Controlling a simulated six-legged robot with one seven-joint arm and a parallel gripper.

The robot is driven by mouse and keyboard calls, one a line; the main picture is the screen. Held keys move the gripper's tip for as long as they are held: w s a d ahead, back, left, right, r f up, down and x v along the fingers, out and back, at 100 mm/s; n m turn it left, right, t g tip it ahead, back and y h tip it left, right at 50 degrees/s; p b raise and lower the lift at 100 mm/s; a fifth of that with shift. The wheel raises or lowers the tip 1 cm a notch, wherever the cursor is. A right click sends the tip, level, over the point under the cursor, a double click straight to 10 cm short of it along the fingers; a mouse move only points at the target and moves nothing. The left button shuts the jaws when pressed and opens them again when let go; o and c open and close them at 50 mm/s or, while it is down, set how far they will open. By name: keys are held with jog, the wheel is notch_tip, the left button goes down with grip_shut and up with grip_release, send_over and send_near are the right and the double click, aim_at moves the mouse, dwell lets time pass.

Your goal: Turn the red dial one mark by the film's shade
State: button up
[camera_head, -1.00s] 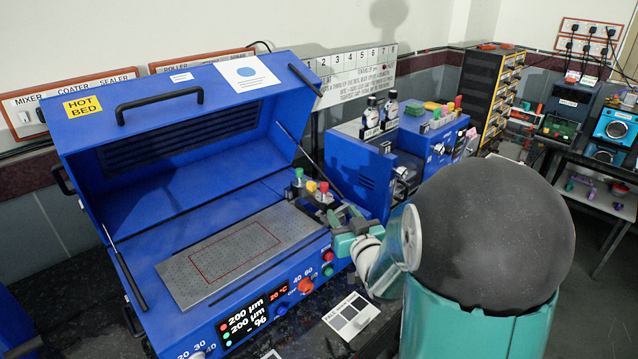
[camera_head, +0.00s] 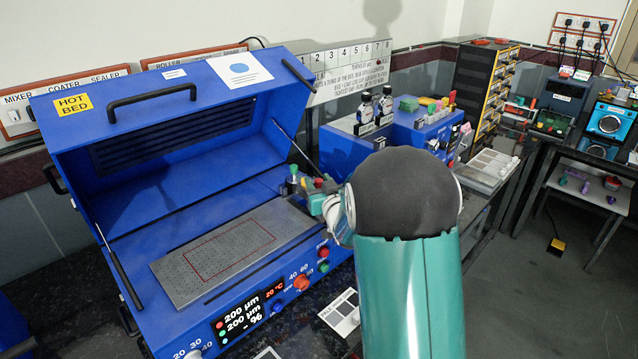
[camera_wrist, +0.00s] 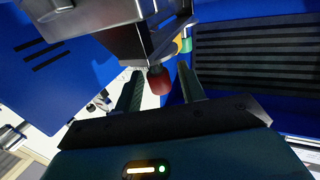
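The blue coater has its lid up, with a perforated metal bed (camera_head: 190,275) bearing a red outlined rectangle. No film is discernible on it. At the bed's far right end stand small coloured knobs, including a red dial (camera_head: 318,183). My gripper (camera_head: 318,201) is at these knobs. In the wrist view the red dial (camera_wrist: 158,80) lies between my gripper's two fingers (camera_wrist: 161,72), with apparent narrow gaps on both sides; contact is unclear. Yellow and green parts (camera_wrist: 184,42) show beyond. The display (camera_head: 245,315) reads 200 µm red, 200 µm green and -96. A card of grey patches (camera_head: 343,312) lies in front.
An orange-red front knob (camera_head: 301,284) and red and green buttons sit on the coater's front panel. The raised lid (camera_head: 165,110) stands over the bed. A second blue machine (camera_head: 350,145) with bottles on top is behind my arm. Open floor lies at the right.

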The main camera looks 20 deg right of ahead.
jog(key=shift+w, duration=0.1)
grip_shut()
jog(key=shift+n+y, duration=0.4)
jog(key=shift+y, duration=0.2)
jog(key=n+g+y, duration=0.1)
jog(key=n+y, duration=0.2)
jog(key=y, duration=0.2)
jog(key=shift+d, duration=0.15)
jog(key=n+g+y, duration=0.2)
jog(key=n+y, duration=0.1)
jog(key=n+g+y, duration=0.2)
jog(key=n+y, duration=0.1)
jog(key=y, duration=0.1)
jog(key=shift+g+y, duration=0.3)
jog(key=shift+g, duration=0.1)
grip_release()
